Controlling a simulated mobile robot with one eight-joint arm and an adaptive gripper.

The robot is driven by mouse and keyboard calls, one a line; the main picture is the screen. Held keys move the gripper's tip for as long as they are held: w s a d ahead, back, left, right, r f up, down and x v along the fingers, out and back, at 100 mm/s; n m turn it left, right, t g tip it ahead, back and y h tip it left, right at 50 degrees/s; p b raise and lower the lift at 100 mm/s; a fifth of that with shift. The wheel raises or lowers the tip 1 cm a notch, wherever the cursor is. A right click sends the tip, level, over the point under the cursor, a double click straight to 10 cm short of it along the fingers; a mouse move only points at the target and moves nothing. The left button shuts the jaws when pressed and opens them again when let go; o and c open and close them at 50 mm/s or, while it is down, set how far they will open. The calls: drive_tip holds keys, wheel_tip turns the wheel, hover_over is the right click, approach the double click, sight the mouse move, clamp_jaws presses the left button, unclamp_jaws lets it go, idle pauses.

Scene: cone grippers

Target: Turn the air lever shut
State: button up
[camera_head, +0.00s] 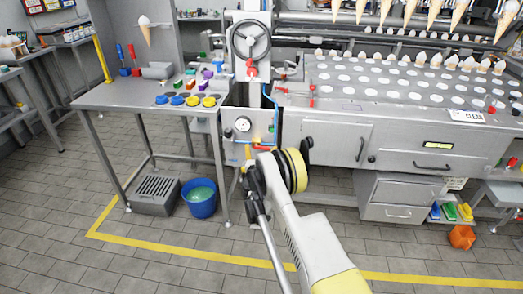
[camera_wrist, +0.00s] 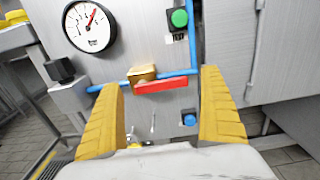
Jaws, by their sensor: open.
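The air lever (camera_wrist: 163,86) is a red bar on a brass valve (camera_wrist: 142,74) set in a blue pipe (camera_wrist: 106,87) on a grey panel. It lies nearly along the pipe, tilted slightly. In the head view the red lever (camera_head: 240,145) is small, at the lower part of the panel under the gauge. My gripper (camera_wrist: 162,92) is open, with one yellow ribbed finger on each side of the lever in the wrist view. The fingers appear apart from it; the exact depth gap is unclear. In the head view my arm largely hides the gripper.
A round gauge (camera_wrist: 89,27), a green button (camera_wrist: 179,18) and a blue knob (camera_wrist: 189,119) are near the valve. A metal table (camera_head: 125,97) stands left, with a blue bucket (camera_head: 199,197) below. Grey cabinets (camera_head: 335,142) stand right. The floor in front is clear.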

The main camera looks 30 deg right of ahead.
drive_tip(key=shift+w+d, duration=0.45)
drive_tip(key=shift+w, duration=0.15)
drive_tip(key=c, duration=1.2)
drive_tip(key=shift+f+m, duration=0.3)
drive_tip(key=shift+m, duration=0.85)
drive_tip(key=shift+f+m, duration=0.25)
drive_tip(key=shift+m, duration=0.9)
drive_tip(key=o, duration=1.2)
drive_tip(key=shift+s, duration=0.1)
